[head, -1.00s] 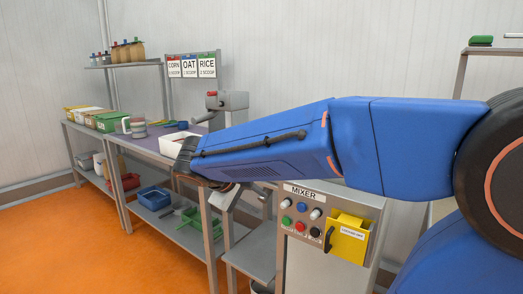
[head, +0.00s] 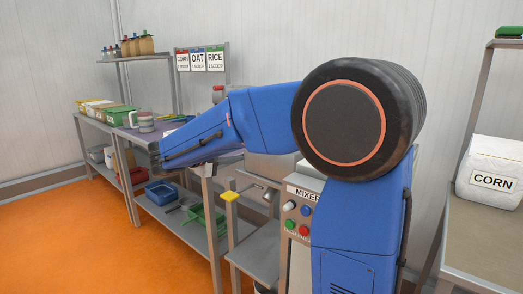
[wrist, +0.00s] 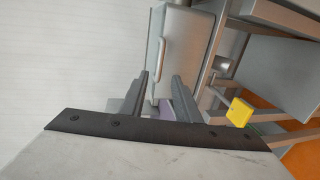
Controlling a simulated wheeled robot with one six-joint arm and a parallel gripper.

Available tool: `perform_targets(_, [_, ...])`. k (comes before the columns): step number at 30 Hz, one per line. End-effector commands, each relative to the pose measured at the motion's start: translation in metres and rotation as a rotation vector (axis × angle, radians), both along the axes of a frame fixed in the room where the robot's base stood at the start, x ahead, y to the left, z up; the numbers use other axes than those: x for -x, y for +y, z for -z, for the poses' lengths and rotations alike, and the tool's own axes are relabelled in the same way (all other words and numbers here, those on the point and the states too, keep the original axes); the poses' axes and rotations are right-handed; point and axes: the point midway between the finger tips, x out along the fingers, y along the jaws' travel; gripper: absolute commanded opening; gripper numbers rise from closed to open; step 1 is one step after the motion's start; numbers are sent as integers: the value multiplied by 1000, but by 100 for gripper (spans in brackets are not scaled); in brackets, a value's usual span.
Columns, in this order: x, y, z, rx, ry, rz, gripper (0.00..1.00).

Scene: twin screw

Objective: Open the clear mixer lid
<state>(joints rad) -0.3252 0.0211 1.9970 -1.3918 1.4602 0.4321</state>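The mixer (head: 291,228), a grey metal cabinet with a MIXER label and coloured buttons, stands behind my blue arm in the head view. A grey metal body (head: 270,167) shows above it, partly covered by the arm. I cannot make out the clear lid for certain. In the wrist view, a grey metal box (wrist: 185,45) with a pale bar handle (wrist: 160,62) lies beyond the fingers. My gripper (wrist: 161,92) is open there, its two dark fingers apart with nothing between them. The gripper is hidden in the head view.
A yellow-ended lever (head: 230,196) sticks out left of the mixer; its yellow end also shows in the wrist view (wrist: 240,111). The long workbench (head: 190,133) with bins stands to the left. A CORN bag (head: 490,171) sits on the right-hand table (head: 480,245). The orange floor is clear.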

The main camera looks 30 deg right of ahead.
Motion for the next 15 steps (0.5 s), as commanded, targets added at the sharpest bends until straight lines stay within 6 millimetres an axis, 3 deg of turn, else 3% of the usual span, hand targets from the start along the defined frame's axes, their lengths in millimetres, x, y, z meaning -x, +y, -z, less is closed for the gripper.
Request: perform_targets(15, [-27, -78, 18, -1, 0, 4, 29])
